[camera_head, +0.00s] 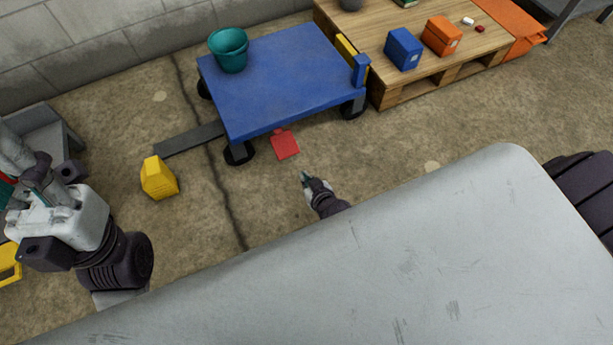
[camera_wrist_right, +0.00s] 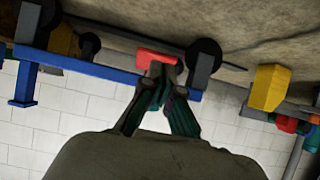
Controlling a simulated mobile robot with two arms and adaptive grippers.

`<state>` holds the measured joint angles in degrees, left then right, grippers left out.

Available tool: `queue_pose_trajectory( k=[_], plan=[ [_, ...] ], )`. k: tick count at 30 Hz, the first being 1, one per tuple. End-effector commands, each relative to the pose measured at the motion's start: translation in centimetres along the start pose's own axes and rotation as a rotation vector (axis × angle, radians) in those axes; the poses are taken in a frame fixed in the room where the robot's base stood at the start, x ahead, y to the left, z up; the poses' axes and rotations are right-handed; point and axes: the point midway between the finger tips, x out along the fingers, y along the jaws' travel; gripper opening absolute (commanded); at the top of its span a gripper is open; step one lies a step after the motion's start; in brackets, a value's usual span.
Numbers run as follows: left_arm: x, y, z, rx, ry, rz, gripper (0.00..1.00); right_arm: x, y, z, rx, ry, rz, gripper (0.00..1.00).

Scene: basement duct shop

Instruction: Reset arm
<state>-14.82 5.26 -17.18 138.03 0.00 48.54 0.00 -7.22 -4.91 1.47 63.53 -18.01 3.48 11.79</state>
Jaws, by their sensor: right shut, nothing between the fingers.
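My right gripper (camera_head: 305,175) shows small beyond the edge of a large grey surface, over the open floor. It points toward the blue cart. In the right wrist view its teal fingers (camera_wrist_right: 159,85) meet at the tips, shut with nothing between them. My left gripper (camera_head: 38,197) is at the left edge of the head view, with its pale body and dark joints near the camera. Its fingertips cannot be made out clearly.
A blue cart (camera_head: 280,82) carries a teal bucket (camera_head: 231,57). A red flat piece (camera_head: 285,144) lies by the cart's near side. A yellow object (camera_head: 159,180) stands on the floor. A wooden pallet (camera_head: 408,78) holds blue and orange boxes.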

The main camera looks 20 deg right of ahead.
Motion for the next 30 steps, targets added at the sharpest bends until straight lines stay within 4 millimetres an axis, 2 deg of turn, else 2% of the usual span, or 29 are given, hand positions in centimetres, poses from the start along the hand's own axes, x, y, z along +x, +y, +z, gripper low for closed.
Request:
queue_pose_trajectory(
  k=[4,22,24,26,29,30],
  plan=[
    [-0.1,0.0,-0.1,-0.001,-0.006,-0.003,0.4,-0.6,0.0,0.4,0.001,0.002,0.0,0.0],
    [-0.1,0.0,0.0,-0.001,-0.007,-0.003,0.4,-0.6,0.0,0.1,0.0,0.009,-0.001,0.0],
    [-0.1,0.0,0.0,-0.001,-0.008,-0.004,0.4,-0.7,0.0,-1.1,-0.003,0.041,-0.005,0.0],
    [-0.1,0.0,-0.1,-0.001,-0.009,-0.004,0.4,-0.9,-0.1,-3.3,-0.009,0.099,-0.012,0.0],
    [-0.1,0.0,-0.1,-0.001,-0.013,-0.006,0.4,-1.9,-0.4,-9.0,-0.027,0.253,-0.033,0.0],
    [-0.2,0.0,-0.1,-0.002,-0.014,-0.006,0.4,-2.8,-0.7,-11.8,-0.032,0.33,-0.046,0.0]
  ],
)
